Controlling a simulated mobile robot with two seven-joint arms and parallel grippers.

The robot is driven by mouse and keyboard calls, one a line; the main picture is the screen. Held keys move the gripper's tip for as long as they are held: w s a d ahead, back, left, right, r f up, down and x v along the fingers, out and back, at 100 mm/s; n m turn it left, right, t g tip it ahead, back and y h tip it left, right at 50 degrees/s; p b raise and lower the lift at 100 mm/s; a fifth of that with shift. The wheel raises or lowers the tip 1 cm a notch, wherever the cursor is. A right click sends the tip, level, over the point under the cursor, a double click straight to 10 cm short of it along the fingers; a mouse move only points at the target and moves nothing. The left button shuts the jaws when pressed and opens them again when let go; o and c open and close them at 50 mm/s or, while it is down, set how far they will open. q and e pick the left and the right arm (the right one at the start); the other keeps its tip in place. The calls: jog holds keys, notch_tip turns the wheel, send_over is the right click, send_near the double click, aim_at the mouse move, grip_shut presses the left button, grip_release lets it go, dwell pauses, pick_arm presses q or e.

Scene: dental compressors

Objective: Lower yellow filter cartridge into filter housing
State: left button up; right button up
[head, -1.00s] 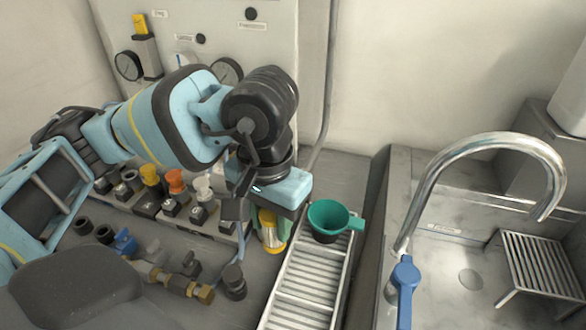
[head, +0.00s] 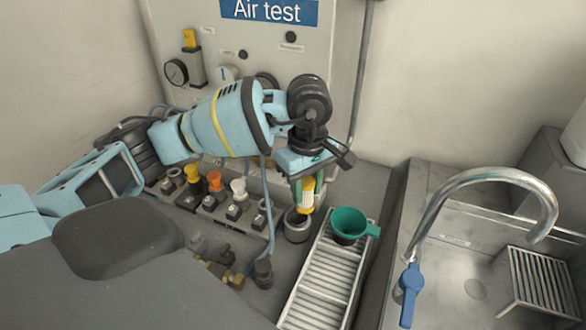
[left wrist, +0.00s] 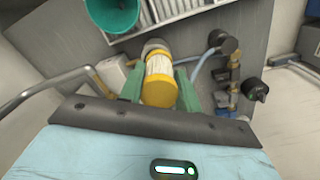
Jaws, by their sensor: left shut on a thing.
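The yellow filter cartridge (head: 307,193) has a pale middle band and hangs roughly upright between the green fingers of my left gripper (head: 306,203). My left gripper is shut on it. The cartridge also shows in the left wrist view (left wrist: 159,78), between the two green fingers (left wrist: 160,92). The filter housing (head: 297,231) is a grey metal cup with a dark opening, standing on the bench just below the cartridge. The cartridge's lower end overlaps the right part of its rim; I cannot tell whether it is inside. In the left wrist view part of the grey housing (left wrist: 154,45) shows beyond the cartridge.
A green funnel (head: 349,224) sits on a slatted rack (head: 325,280) close right of the housing. Valves and fittings (head: 214,182) line the bench to the left, with a hose (head: 268,205) beside the housing. A sink with a tap (head: 470,178) is at the right.

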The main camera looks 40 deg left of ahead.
pick_arm(q)
jog(key=n, duration=0.1)
jog(key=a+n, duration=0.1)
jog(key=w+n+p, duration=0.1)
jog(key=shift+a+r, duration=0.3)
jog(key=shift+a, duration=0.1)
jog(key=shift+a+f+n, duration=0.3)
jog(key=shift+a+n, duration=0.05)
jog(key=shift+n, duration=0.25)
notch_tip(320, 180, down, 5)
jog(key=shift+f+b, duration=0.2)
jog(key=shift+b, duration=0.8)
